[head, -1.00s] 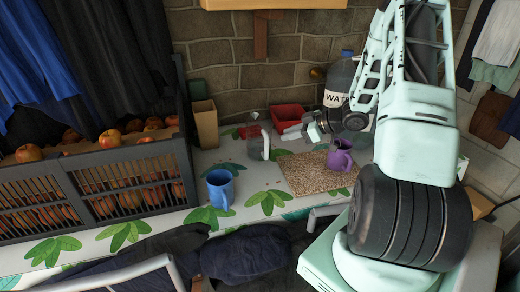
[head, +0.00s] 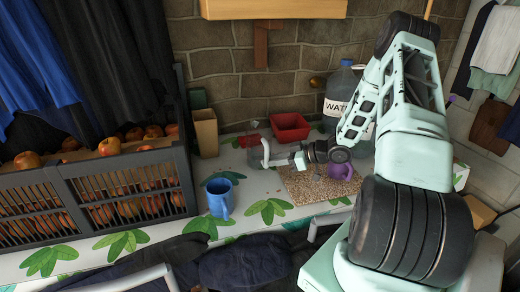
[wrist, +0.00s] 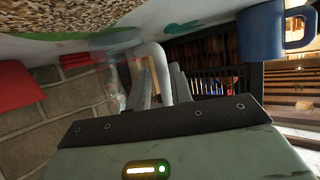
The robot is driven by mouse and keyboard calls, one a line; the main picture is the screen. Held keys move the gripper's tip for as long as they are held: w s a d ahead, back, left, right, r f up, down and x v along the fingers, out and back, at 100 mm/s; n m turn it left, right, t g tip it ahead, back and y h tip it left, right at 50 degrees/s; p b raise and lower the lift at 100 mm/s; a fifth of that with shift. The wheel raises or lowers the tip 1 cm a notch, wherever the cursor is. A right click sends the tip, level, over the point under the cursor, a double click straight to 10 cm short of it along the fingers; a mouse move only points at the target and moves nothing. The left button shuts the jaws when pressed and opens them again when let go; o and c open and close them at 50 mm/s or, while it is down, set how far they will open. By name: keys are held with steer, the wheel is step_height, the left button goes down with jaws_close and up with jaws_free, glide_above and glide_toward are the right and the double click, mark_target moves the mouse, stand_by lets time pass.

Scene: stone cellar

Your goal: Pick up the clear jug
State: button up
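The clear jug (head: 254,148) stands on the leaf-patterned table, its see-through body hard to make out and its white handle facing right. In the wrist view the white handle (wrist: 158,68) passes between my two grey fingers, with the clear body (wrist: 112,78) to the left. My gripper (head: 280,160) reaches in from the right at handle height. The fingers (wrist: 161,88) stand apart around the handle, and a small gap seems to show on the left side. Firm contact is not clear.
A blue mug (head: 220,197) stands at front left. A red bin (head: 290,126), a tan container (head: 206,133) and a water bottle (head: 340,90) stand behind. An apple crate (head: 90,165) fills the left.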

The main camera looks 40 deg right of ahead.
mark_target(261, 150)
steer(key=x, duration=0.4)
steer(key=shift+w+a+r+p, duration=0.25)
steer(key=shift+w+a+p, duration=0.1)
steer(key=shift+w+p, duration=0.05)
steer(key=shift+w+a+f, duration=0.15)
steer(key=shift+w+f, duration=0.05)
steer(key=shift+w, duration=0.15)
jaws_close()
